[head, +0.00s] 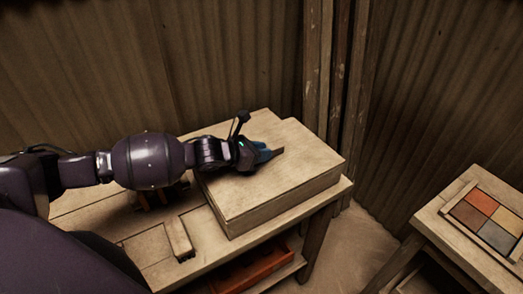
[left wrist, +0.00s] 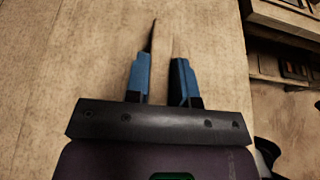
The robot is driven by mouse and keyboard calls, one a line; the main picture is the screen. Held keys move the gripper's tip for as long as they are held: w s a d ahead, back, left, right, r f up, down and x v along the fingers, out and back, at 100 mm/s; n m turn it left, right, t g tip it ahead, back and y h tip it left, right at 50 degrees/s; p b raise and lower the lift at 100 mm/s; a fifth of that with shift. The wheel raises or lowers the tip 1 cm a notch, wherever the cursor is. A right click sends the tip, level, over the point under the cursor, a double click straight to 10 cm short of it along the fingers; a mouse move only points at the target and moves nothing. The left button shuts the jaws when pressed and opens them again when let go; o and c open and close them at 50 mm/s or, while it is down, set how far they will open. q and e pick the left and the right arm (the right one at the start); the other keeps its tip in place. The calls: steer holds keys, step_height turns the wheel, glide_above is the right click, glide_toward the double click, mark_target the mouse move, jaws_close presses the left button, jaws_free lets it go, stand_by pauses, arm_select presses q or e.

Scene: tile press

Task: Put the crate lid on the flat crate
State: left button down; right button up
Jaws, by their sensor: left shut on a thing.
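The flat crate (head: 290,205) is a pale wooden box at the right end of the bench. The crate lid (head: 310,160) is a flat wooden board lying level over its top, edges roughly in line; I cannot tell if a small gap remains. The crate's inside is hidden. My left gripper (head: 268,153) is over the lid, its blue fingers shut on the lid's upright handle (head: 278,152). In the left wrist view the handle (left wrist: 163,45) stands between the fingertips (left wrist: 160,75), with the lid's surface (left wrist: 70,60) beneath. My right gripper is out of view.
The wooden bench (head: 185,265) has a small wooden block (head: 179,238) left of the crate. A reddish tray (head: 255,268) sits on the shelf below. At the right, a separate table holds a framed tray (head: 458,193) of coloured tiles. Corrugated walls stand close behind.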

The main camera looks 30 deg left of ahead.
arm_select(q)
steer(key=shift+f, duration=0.15)
steer(key=c, duration=1)
jaws_free()
steer(key=shift+o, duration=0.2)
steer(key=shift+r, duration=0.4)
steer(key=shift+s+a+r+p, duration=0.15)
steer(key=shift+s+r+p, duration=0.05)
steer(key=shift+r+p, duration=0.1)
steer(key=v, duration=1.1)
steer(key=shift+s, duration=0.3)
